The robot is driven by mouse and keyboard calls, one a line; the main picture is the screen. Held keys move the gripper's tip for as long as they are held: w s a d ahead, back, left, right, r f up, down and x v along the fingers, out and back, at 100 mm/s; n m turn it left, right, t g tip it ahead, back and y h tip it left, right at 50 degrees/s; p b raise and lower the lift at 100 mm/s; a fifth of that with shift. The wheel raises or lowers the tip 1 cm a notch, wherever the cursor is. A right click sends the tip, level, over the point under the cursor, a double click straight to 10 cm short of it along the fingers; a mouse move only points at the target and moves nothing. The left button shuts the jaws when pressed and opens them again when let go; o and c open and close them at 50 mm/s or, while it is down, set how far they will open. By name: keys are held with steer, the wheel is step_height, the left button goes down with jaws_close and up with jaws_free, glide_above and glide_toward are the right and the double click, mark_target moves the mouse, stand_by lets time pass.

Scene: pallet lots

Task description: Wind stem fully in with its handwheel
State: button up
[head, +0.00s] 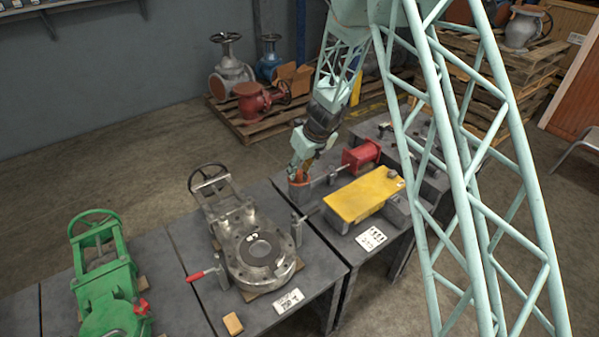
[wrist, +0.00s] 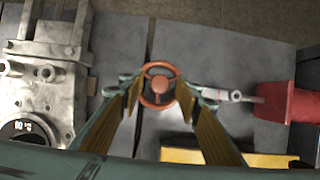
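A small orange handwheel (wrist: 158,83) with spokes and a round hub lies face-on between my gripper's fingertips in the wrist view. My gripper (wrist: 159,88) is open, with one tan-padded finger on each side of the wheel's rim. I cannot tell whether the pads touch the rim. In the head view my gripper (head: 301,172) points down at the orange wheel (head: 299,183), near the back edge of the bench. The stem under the wheel is hidden.
A red cylinder (head: 361,156) with a rod and a yellow block (head: 358,197) stand right of the wheel. A steel valve (head: 262,258) with a dark handwheel and clamps is to the left. A green valve (head: 105,285) is farther left. A gap separates the benches.

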steer(key=shift+c, duration=0.6)
steer(key=c, duration=0.7)
steer(key=shift+c, duration=0.2)
steer(key=shift+n, duration=0.5)
